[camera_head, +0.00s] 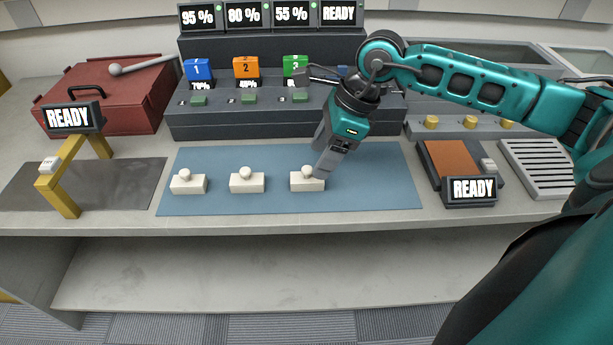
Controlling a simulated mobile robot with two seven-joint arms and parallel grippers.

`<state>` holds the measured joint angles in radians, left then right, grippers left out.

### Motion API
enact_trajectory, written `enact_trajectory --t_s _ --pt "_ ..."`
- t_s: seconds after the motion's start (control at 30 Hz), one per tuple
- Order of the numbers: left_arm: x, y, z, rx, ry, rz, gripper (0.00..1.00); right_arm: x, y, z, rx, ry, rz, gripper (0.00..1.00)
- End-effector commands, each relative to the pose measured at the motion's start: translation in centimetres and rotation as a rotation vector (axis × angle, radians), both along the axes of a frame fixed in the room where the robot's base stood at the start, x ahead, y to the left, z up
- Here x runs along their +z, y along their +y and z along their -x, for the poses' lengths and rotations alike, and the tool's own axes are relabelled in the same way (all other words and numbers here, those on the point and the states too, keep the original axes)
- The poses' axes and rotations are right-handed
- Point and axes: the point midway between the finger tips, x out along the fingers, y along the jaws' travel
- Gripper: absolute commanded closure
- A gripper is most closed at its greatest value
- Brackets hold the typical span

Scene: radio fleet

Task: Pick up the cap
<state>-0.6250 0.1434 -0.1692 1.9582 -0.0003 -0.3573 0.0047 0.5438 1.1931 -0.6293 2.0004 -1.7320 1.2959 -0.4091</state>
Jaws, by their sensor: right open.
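Three white caps with round knobs stand in a row on the blue mat (390,185). The left cap (188,185) and the middle cap (247,184) are clear of any gripper. My right gripper (321,174) is open and points down at the right cap (305,183). Its fingertips are at the right side of that cap's knob and partly cover it. I cannot tell whether they touch it. My left gripper does not show.
Behind the mat stands a grey rack with blue (198,69), orange (246,67) and green (295,65) numbered units. A red toolbox (115,95) and a yellow stand (66,172) are at left. A brown pad (449,160) and a slotted tray (540,165) are at right.

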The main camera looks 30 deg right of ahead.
Motion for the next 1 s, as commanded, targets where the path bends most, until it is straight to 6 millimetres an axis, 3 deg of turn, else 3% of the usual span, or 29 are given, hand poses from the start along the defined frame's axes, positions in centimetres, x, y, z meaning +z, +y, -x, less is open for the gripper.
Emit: enact_trajectory --t_s 0.17,0.43,0.77,1.0 --pt "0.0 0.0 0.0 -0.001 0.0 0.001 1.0 -1.2 0.3 -0.2 -0.001 0.001 -0.002 0.36" --pt "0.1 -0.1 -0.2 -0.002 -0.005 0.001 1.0 -5.0 1.2 -0.7 0.0 0.002 -0.003 0.36" --pt "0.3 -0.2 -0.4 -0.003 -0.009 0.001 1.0 -5.6 1.4 -0.9 -0.001 0.0 -0.001 0.36" --pt "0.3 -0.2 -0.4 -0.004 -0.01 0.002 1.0 -5.6 1.4 -0.9 -0.001 0.0 -0.001 0.59"
